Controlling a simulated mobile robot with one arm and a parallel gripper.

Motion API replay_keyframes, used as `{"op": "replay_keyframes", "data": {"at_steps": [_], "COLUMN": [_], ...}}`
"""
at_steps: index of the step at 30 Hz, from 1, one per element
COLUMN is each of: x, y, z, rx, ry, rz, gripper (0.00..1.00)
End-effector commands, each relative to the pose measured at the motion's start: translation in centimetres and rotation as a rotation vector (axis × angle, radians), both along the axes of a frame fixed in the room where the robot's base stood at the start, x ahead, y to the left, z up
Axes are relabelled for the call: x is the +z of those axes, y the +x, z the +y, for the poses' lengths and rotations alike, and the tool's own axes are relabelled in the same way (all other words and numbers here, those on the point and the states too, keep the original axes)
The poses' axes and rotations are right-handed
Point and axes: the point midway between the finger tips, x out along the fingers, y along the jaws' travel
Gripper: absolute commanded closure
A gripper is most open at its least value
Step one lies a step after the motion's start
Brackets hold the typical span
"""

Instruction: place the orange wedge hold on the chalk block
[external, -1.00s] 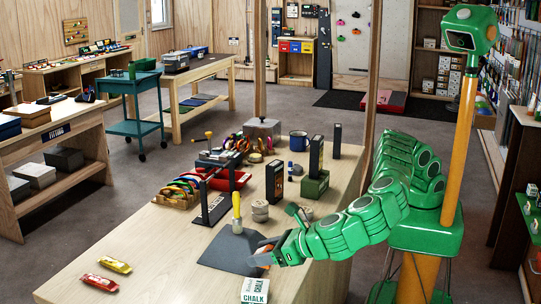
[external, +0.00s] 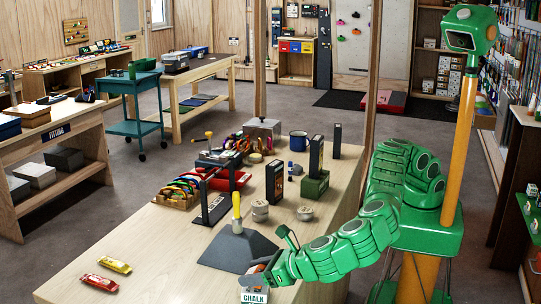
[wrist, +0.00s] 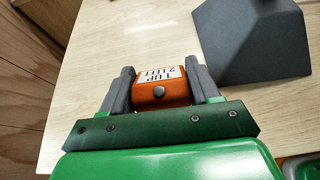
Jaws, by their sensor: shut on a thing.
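The orange wedge hold (wrist: 150,98) with a white label sits between the two grey fingers of my gripper (wrist: 160,88) in the wrist view. My gripper is shut on it. In the external view my gripper (external: 261,270) is low at the near end of the workbench, just above and behind the white chalk block (external: 254,296) as pictured. The hold is mostly hidden there by the fingers. The chalk block is partly covered and cut by the lower picture edge. I cannot tell whether hold and block touch.
A dark grey wedge-shaped volume (external: 238,252) lies close beside my gripper, with a yellow-handled brush (external: 237,215) by it. Red (external: 100,283) and yellow (external: 114,265) packets lie at the left. The bench (external: 165,255) is clear between them. Round grey holds and racks stand farther back.

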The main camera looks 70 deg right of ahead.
Motion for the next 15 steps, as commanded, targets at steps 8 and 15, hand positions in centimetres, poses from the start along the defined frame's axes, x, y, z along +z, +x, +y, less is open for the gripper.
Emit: {"op": "replay_keyframes", "data": {"at_steps": [8,15], "x": [-1.51,-1.6], "y": [-0.08,-0.08], "z": [0.03,0.02], "rx": [0.001,0.001], "ry": [0.004,0.003], "rz": [0.0,0.0], "gripper": [0.75,0.75]}}
